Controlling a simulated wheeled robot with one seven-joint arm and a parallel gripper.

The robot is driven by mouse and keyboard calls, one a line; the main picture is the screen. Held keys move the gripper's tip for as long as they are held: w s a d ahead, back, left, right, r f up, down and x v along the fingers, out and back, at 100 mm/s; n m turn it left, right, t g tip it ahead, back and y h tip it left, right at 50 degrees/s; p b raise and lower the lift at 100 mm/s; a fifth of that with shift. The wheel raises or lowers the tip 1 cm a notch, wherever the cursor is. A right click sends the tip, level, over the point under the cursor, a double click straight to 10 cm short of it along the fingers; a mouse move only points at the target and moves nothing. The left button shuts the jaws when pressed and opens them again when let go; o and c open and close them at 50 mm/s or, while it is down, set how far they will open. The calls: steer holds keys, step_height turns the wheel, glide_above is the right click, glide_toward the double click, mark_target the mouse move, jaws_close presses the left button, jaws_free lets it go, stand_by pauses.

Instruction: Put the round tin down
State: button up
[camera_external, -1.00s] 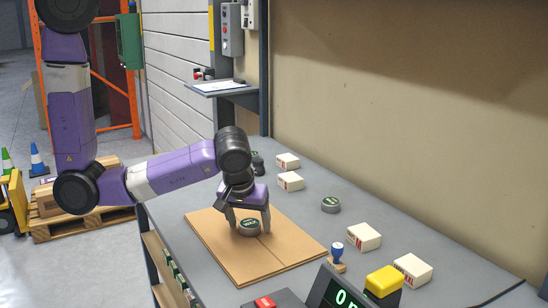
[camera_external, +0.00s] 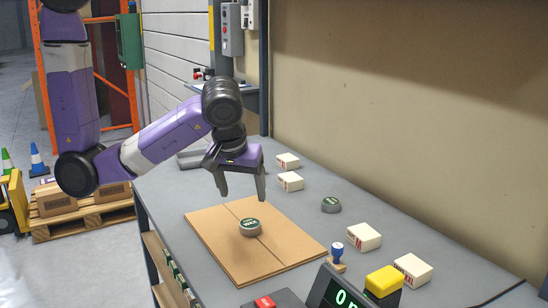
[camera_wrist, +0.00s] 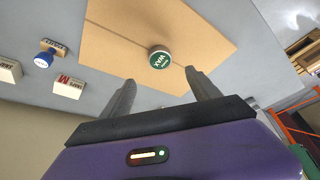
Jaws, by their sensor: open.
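The round tin (camera_external: 250,227), grey with a dark green lid, rests flat on the brown cardboard sheet (camera_external: 220,250) on the bench. It also shows in the wrist view (camera_wrist: 159,57), with white lettering on its lid. My gripper (camera_external: 242,197) is open and empty above the tin, apart from it. In the wrist view its two fingers (camera_wrist: 163,88) are spread wide and the tin lies beyond their tips. A second, similar round tin (camera_external: 331,205) lies on the bench further right.
Small white boxes (camera_external: 363,237) stand along the bench's right side. A blue-handled stamp (camera_external: 337,254), a yellow block (camera_external: 384,281) and a display with green digits (camera_external: 343,296) are at the front. The bare grey bench top (camera_external: 300,220) is clear around the sheet's right edge.

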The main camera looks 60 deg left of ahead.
steer(key=s+a+f+m+t+h, duration=0.2)
steer(key=s+f+m+t+h, duration=0.2)
steer(key=s+m, duration=0.1)
steer(key=s+a+r+m+t, duration=0.2)
steer(key=s+a+r+t, duration=0.2)
steer(key=r, duration=0.4)
steer(key=s+a+r+m+t, duration=0.2)
steer(key=s+a+r, duration=0.3)
steer(key=r, duration=0.3)
steer(key=shift+s+a+t+y, duration=0.3)
steer(key=shift+a+t+y, duration=0.1)
steer(key=shift+a+t, duration=0.5)
steer(key=shift+r, duration=0.1)
step_height(320, 180, down, 6)
steer(key=b, duration=0.6)
